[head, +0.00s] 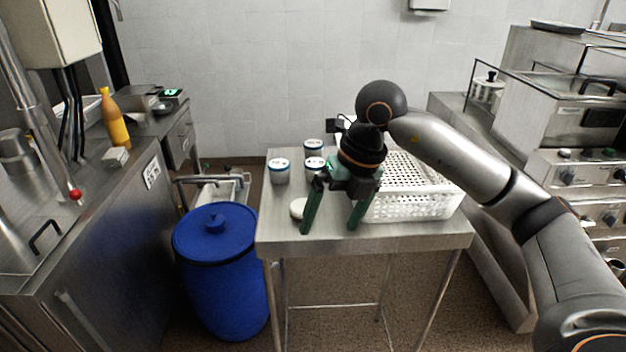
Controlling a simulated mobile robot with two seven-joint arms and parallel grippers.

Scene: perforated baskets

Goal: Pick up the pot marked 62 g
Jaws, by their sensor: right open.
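My left gripper is not in view.
A white perforated basket (412,208) fills the table's right side, close to my right gripper. A round white object (298,208) lies left of the fingers. A blue barrel (216,262) stands left of the table. The table's front left corner is clear.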

